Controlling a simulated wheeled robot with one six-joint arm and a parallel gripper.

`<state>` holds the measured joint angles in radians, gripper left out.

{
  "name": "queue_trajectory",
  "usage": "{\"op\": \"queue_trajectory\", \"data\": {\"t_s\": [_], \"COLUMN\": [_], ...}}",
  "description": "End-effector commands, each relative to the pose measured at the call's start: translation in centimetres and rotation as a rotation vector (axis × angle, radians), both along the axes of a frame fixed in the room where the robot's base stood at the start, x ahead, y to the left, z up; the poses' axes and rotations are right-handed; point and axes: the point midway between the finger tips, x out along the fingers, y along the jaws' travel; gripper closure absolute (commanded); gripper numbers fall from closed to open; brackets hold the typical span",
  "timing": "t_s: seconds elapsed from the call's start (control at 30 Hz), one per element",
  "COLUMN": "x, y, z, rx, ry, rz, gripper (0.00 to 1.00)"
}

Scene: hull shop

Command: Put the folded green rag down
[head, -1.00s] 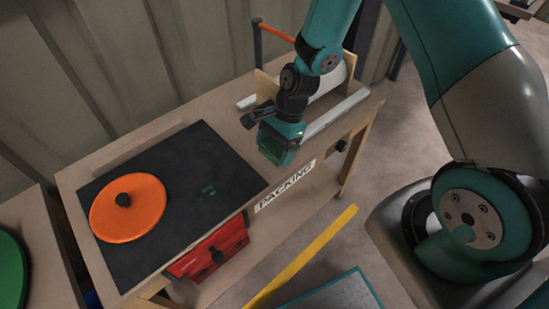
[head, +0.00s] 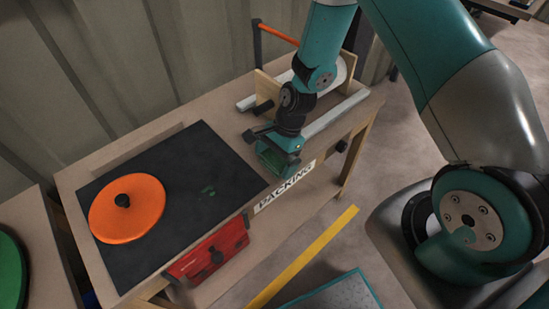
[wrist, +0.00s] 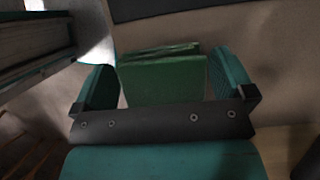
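The folded green rag (wrist: 162,78) sits between the two teal fingers of my gripper (wrist: 165,75) in the wrist view, with its sides against or very close to them. My gripper appears shut on it. In the head view my gripper (head: 278,162) points down at the front edge of the packing table (head: 225,100), just above the PACKING label and right of the black mat. The rag (head: 272,158) shows there only as a dark green patch, partly hidden by the fingers. Whether the rag's underside touches the tabletop cannot be told.
The black mat (head: 185,205) carries an orange disc (head: 140,207) with a black knob. A white roll (head: 335,78) in a wooden holder stands behind my gripper. A red box (head: 215,250) is at the table's front. Bare tabletop shows behind the mat.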

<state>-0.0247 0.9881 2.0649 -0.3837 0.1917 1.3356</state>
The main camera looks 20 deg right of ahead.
Motion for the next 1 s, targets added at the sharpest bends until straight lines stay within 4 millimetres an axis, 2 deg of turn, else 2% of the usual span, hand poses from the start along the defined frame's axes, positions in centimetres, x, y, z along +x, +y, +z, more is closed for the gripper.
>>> {"op": "queue_trajectory", "data": {"t_s": [0.17, 0.27, 0.6, 0.8, 0.87, 0.93, 1.0], "x": [0.1, 0.3, 1.2, 1.4, 1.4, 1.0, 0.3], "y": [-0.1, -0.7, -3.4, -4.2, -4.1, -3.6, -2.6], "z": [0.7, 2.0, 8.8, 11.0, 11.7, 13.2, 15.6], "rx": [0.000, 0.000, -0.001, 0.001, 0.002, 0.008, 0.018], "ry": [-0.001, -0.004, -0.004, -0.002, -0.011, -0.041, -0.102], "rz": [0.000, -0.002, -0.002, 0.001, 0.018, 0.084, 0.205], "gripper": [0.00, 0.00, 0.00, 0.00, 0.00, 0.00, 0.00]}}
